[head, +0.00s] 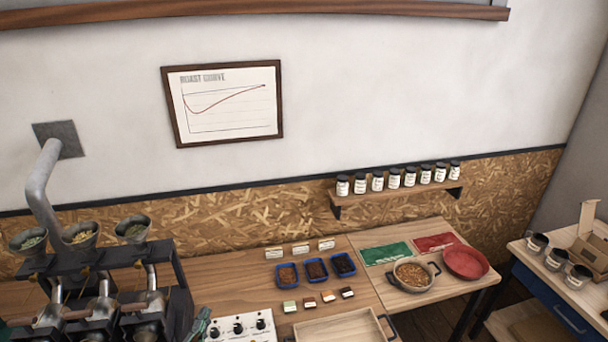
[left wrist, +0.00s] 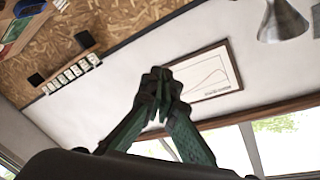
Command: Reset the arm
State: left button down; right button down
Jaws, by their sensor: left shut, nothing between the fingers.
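My left gripper (left wrist: 158,92) fills the middle of the left wrist view, its two green fingers meeting at dark tips. It is shut with nothing between the fingers. A small green part of my left gripper (head: 200,324) shows at the bottom edge of the head view, between the roaster and the white control panel. In the left wrist view it points up towards the wall and window, and it touches nothing that I can see. My right gripper is in neither view.
The sample roaster (head: 105,290) with several funnels stands at left, close to my left gripper. A white control panel (head: 240,327), blue trays (head: 315,270) and a wooden tray (head: 340,327) are on the table. A pan of beans (head: 412,274) and a red bowl (head: 466,262) are further right.

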pick_arm(q)
jog(key=s+a+f+n+g+y, duration=0.3)
jog(key=s+a+f+n+g, duration=0.15)
jog(key=a+f, duration=0.4)
jog(key=s+f+n+g+h, duration=0.15)
jog(key=s+f+g, duration=0.35)
jog(key=s+f, duration=0.55)
jog(key=s+f+n+g, duration=0.3)
jog(key=s+f+g, duration=0.35)
jog(key=s, duration=0.65)
notch_tip(320, 180, down, 38)
jog(key=s+d+b, duration=0.2)
jog(key=b, duration=0.3)
jog(key=s+f+m+g+b, duration=0.1)
jog(key=s+f+b, duration=0.3)
jog(key=s+f, duration=1.5)
jog(key=shift+s+f+h, duration=0.25)
jog(key=shift+f+h, duration=0.2)
jog(key=shift+f, duration=0.35)
jog(key=shift+a, duration=0.1)
